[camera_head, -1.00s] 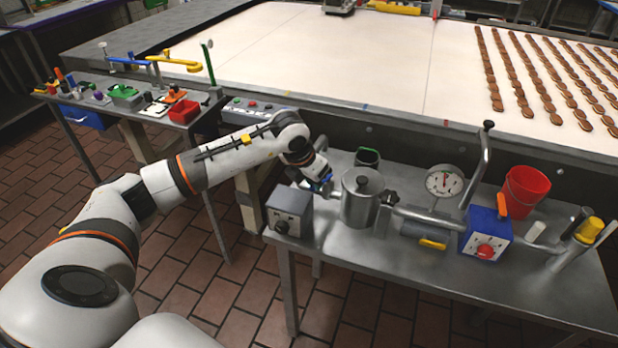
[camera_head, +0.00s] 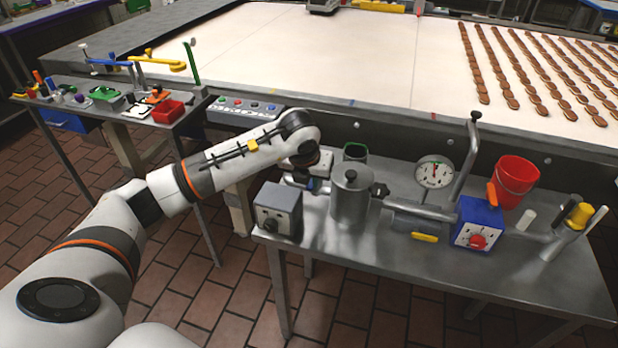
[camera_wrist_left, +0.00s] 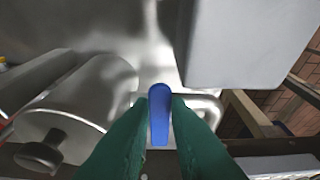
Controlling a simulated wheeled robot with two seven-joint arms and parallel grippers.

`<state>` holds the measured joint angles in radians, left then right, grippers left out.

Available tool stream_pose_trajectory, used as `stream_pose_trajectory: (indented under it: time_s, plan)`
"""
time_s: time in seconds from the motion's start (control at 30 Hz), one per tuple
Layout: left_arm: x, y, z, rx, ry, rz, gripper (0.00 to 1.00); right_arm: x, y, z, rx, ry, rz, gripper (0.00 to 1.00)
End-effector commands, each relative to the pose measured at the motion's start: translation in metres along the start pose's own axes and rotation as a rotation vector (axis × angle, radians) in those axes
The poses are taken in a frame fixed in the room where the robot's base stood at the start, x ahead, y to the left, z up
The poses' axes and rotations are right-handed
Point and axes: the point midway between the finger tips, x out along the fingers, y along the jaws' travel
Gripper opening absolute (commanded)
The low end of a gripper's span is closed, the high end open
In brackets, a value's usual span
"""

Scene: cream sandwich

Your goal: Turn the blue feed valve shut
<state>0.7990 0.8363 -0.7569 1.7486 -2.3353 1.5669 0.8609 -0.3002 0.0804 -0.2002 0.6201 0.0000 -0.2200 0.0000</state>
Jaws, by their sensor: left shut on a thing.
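The blue feed valve's handle (camera_wrist_left: 160,112) stands between the two green fingertips of my left gripper (camera_wrist_left: 158,118) in the left wrist view. The fingers are shut on it from both sides. In the head view my left gripper (camera_head: 312,184) is low behind the grey control box, left of the steel pot; the arm hides most of it, and only a bit of blue shows. How far the valve is turned cannot be told. My right gripper is not in view.
The lidded steel pot (camera_head: 351,198) and grey control box (camera_head: 278,210) stand close to my left gripper. To the right are a dial gauge (camera_head: 434,173), a blue box with a red knob (camera_head: 479,226) and a red bucket (camera_head: 515,180). A conveyor (camera_head: 300,55) runs behind.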

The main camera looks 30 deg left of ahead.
Motion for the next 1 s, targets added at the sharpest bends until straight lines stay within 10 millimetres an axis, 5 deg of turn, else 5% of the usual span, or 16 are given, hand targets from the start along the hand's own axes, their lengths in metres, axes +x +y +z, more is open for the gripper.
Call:
stream_pose_trajectory:
  time_s: [0.17,0.2,0.33,0.7,1.0]
  plan:
    - [0.000,0.001,0.000,-0.001,0.001,0.002,0.00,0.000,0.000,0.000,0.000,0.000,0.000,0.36]
    - [0.000,0.001,0.000,-0.001,0.001,0.002,0.19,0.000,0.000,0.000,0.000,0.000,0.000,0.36]
    - [0.000,0.000,0.000,0.000,0.001,0.002,0.38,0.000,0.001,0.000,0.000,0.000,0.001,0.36]
    - [-0.006,0.000,-0.001,0.001,0.002,0.001,0.38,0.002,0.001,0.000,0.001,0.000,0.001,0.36]
    - [-0.064,0.001,-0.001,0.002,0.007,0.003,0.38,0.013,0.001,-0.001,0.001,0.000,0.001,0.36]
